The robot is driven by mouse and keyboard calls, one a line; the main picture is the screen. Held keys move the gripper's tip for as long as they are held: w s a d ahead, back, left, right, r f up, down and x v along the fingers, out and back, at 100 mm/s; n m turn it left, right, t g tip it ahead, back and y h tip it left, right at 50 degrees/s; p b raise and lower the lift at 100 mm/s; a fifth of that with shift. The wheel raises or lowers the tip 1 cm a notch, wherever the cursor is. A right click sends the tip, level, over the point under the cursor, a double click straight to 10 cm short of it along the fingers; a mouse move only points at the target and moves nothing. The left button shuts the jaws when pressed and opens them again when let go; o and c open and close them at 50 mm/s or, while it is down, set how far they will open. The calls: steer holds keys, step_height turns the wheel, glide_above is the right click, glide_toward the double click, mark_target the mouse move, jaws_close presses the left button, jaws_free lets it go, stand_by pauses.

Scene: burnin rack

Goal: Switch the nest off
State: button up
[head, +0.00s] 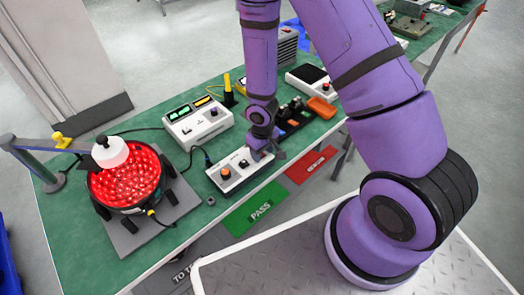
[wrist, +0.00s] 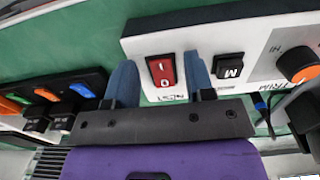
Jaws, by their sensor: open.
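A white control box (head: 240,169) stands on the green bench. In the wrist view the box (wrist: 210,45) carries a red rocker switch (wrist: 161,70) marked I and O, with lettering that appears to read NEST. Beside it are a black button marked M (wrist: 229,66) and an orange TRIM knob (wrist: 299,66). My gripper (wrist: 158,66) is open, with one blue finger on each side of the rocker and nothing held. I cannot tell whether it touches the box, or which rocker side is pressed. In the head view my gripper (head: 264,148) covers the box's right end. A round nest (head: 126,178) glows red.
A white unit with green displays (head: 198,122) stands behind the box. A black strip with coloured parts (head: 296,118) lies to the right, near an orange item (head: 322,107). A white-topped lamp-like part (head: 110,152) overhangs the nest. PASS (head: 258,210) and red (head: 311,164) panels hang in front.

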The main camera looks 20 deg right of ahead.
steer(key=shift+c, duration=0.2)
jaws_close()
steer(key=shift+w+g, duration=0.1)
steer(key=shift+g, duration=0.2)
steer(key=shift+w+a+r+g+h, duration=0.15)
steer(key=shift+g+h, duration=0.1)
steer(key=shift+g, duration=0.3)
steer(key=shift+w+d+g+h, duration=0.1)
steer(key=shift+g+h, duration=0.15)
steer(key=shift+g, duration=0.3)
steer(key=shift+o, duration=0.2)
jaws_free()
steer(key=shift+r, duration=0.1)
